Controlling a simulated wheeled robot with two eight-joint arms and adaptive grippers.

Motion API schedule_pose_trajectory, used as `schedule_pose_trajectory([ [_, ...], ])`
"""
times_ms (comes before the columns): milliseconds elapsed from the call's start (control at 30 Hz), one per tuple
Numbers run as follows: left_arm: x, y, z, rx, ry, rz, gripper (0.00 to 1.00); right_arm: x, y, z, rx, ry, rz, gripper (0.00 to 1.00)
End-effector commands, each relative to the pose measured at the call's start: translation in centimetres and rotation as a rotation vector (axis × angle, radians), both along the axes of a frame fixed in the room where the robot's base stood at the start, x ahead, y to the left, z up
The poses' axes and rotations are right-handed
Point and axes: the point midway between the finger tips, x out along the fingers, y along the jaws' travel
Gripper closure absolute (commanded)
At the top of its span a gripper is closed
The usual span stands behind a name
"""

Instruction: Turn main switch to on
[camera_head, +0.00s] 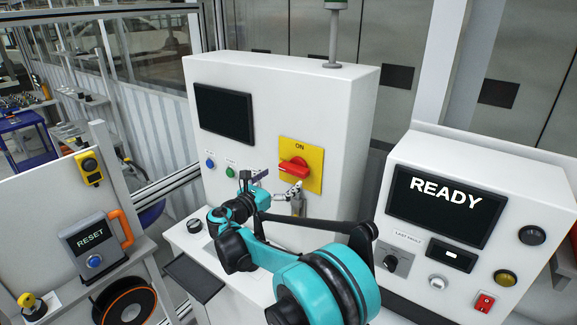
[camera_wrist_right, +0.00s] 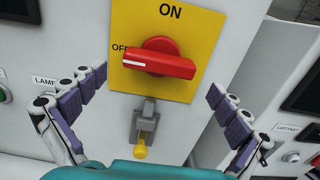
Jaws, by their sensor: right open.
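The main switch is a red rotary handle (camera_head: 294,167) on a yellow plate (camera_head: 315,158) on the white cabinet's front. In the right wrist view, the handle (camera_wrist_right: 160,62) lies nearly level, its left end beside the partly hidden OFF mark; ON is printed above. My right gripper (camera_head: 278,186) is in front of the plate, just below the handle. In the wrist view, the open, empty right gripper (camera_wrist_right: 158,86) has purple-padded fingers left and right of the handle, apart from it. My left gripper is not in view.
A grey latch with a yellow knob (camera_wrist_right: 143,150) sits below the plate. Blue and green buttons (camera_head: 230,172) are left of it. A READY console (camera_head: 440,205) stands at right and a RESET box (camera_head: 92,245) at left.

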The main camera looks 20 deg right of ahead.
Motion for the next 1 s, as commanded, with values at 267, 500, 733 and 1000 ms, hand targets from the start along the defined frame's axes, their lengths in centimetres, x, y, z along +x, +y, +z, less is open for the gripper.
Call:
schedule_pose_trajectory([
  [267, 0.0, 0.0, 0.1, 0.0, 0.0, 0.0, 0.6, 2.3, -4.1, 0.0, 0.003, -0.002, -0.002, 0.0],
  [500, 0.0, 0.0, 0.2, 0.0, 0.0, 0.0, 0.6, 3.1, -5.4, 0.0, 0.005, -0.002, 0.0, 0.0],
  [733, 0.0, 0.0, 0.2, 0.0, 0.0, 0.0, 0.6, 3.1, -5.4, 0.0, 0.005, -0.002, 0.001, 0.03],
  [1000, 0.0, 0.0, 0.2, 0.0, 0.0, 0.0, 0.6, 3.1, -5.4, 0.0, 0.005, -0.002, 0.001, 0.4],
])
